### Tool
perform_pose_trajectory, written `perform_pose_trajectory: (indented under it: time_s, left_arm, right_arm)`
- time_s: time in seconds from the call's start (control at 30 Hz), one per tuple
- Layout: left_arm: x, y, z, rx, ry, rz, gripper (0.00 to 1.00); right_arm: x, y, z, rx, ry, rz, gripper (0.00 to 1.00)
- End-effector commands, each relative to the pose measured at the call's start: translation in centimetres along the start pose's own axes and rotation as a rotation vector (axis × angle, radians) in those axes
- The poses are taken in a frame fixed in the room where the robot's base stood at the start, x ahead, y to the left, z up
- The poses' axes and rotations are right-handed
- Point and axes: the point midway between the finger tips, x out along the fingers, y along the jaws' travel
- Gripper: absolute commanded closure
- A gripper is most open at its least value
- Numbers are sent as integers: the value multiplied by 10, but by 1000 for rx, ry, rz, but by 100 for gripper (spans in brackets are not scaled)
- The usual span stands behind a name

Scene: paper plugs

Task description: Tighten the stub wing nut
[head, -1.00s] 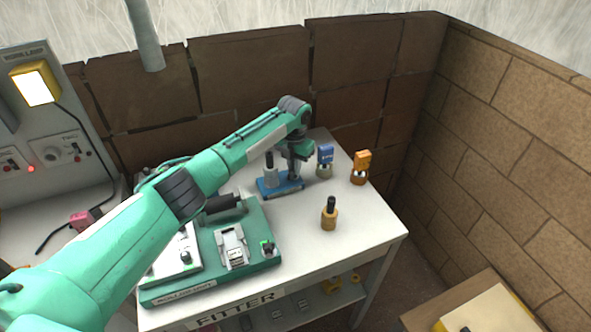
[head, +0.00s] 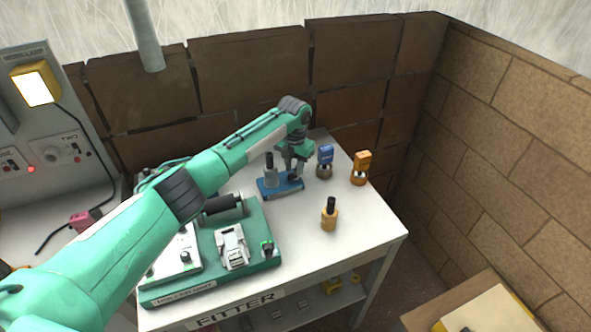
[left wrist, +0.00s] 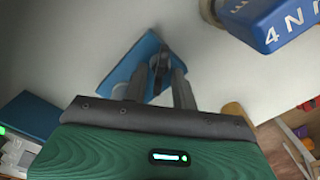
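A small blue base plate (head: 292,184) lies on the white bench top, with a grey post (head: 269,170) upright at its left end. My left gripper (head: 291,167) points down over the plate's right part and hides most of what stands there. In the left wrist view the blue plate (left wrist: 118,80) lies beyond my two grey fingers (left wrist: 164,76). The fingers are apart, with a dark part, perhaps the wing nut (left wrist: 158,64), between their tips. Whether they press on it cannot be seen. My right gripper is not in view.
A wooden-bodied tool (head: 329,216) stands in front. A green fixture (head: 262,262) fills the bench's left front. The front right is clear.

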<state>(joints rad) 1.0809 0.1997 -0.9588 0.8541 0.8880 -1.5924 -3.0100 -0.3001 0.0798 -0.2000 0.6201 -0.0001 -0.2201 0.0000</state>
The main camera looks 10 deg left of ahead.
Motion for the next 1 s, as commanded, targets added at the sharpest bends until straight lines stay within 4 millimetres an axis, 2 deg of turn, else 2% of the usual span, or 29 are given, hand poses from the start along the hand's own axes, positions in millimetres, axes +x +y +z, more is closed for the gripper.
perform_pose_trajectory:
  time_s: [0.23, 0.73, 1.0]
  left_arm:
    - [-5, 0, 0, 0, 0, 0, 73]
    - [-39, 0, 0, 0, -1, 0, 73]
    - [-40, 0, 0, 0, 0, 0, 73]
  right_arm:
    - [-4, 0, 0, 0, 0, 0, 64]
    - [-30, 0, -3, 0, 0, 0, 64]
    - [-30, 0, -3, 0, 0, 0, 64]
